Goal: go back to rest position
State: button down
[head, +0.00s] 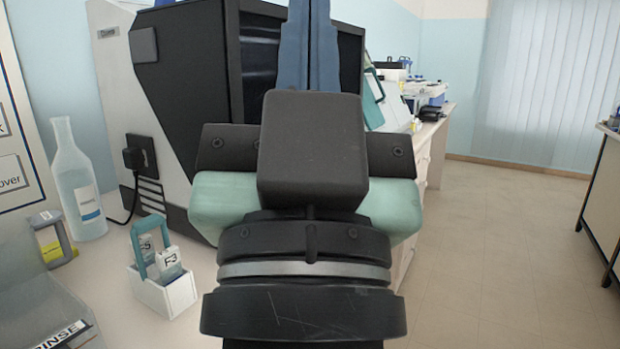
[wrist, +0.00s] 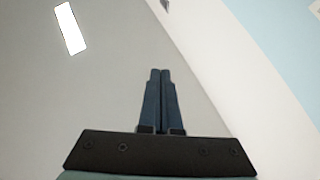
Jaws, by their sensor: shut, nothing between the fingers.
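My gripper (head: 310,45) fills the middle of the head view, its blue fingers pointing up past the black machine's front. In the wrist view, the fingers of my gripper (wrist: 160,72) lie together, shut, with nothing between them. The fingertips touch nothing that I can see. They show against a plain grey surface in the wrist view. The tips run out of the top of the head view.
A black and grey machine (head: 185,70) stands behind my gripper on the counter. A white slide rack with a teal handle (head: 167,292) and a clear bottle (head: 75,185) stand at left. Open floor (head: 490,255) lies at right, with another bench at the right edge.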

notch_tip(320, 180, up, 29)
jog(key=s+n+p, duration=0.1)
jog(key=p, duration=2.7)
jog(key=shift+t, duration=0.3)
jog(key=shift+f, duration=0.1)
